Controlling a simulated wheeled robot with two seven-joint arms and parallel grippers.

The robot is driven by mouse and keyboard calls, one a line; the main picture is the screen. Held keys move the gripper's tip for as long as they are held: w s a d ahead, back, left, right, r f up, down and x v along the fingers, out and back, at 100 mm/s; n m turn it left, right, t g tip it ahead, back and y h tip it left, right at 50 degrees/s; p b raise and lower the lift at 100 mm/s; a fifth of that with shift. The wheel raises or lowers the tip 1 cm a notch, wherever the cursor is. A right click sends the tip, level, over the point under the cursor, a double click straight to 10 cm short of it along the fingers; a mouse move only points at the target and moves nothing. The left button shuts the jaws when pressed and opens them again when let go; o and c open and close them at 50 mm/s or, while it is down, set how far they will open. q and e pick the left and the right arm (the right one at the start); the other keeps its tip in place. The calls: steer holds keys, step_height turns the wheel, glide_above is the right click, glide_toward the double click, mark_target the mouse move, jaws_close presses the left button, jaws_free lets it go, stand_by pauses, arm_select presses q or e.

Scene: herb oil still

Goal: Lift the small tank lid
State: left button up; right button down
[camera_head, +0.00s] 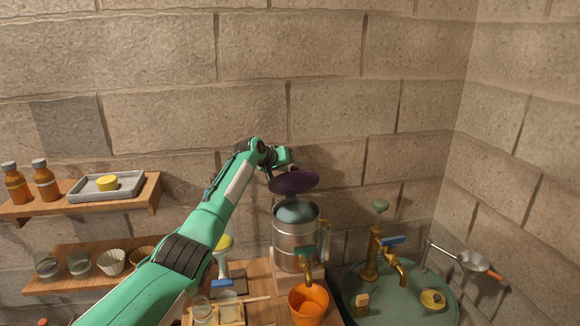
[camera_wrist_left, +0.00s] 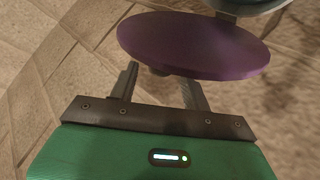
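The purple round lid (camera_head: 293,180) hangs tilted in the air above the small metal tank (camera_head: 296,240), with a gap between it and the tank's blue-grey top. In the left wrist view the lid (camera_wrist_left: 195,45) fills the upper middle, and the tank's rim (camera_wrist_left: 247,6) shows behind it. My left gripper (camera_head: 283,160) is at the lid's upper side. Its two fingers (camera_wrist_left: 160,80) reach in at the lid's edge on either side of a small dark part; their tips are partly hidden. The lid appears held by them. My right gripper is in neither view.
An orange cup (camera_head: 308,304) stands below the tank's tap (camera_head: 308,268). A green basin (camera_head: 372,308) with a brass faucet (camera_head: 372,258) is at the right. Wall shelves (camera_head: 140,196) with bottles and cups are at the left. The wall above the lid is clear.

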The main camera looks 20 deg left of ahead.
arm_select(q)
steer(key=shift+s, duration=0.2)
steer(key=shift+b+v, duration=0.45)
steer(key=shift+v, duration=0.3)
steer(key=b+v, duration=0.4)
steer(key=v, duration=0.8)
steer(key=shift+w+r, duration=0.1)
steer(key=shift+r, duration=0.05)
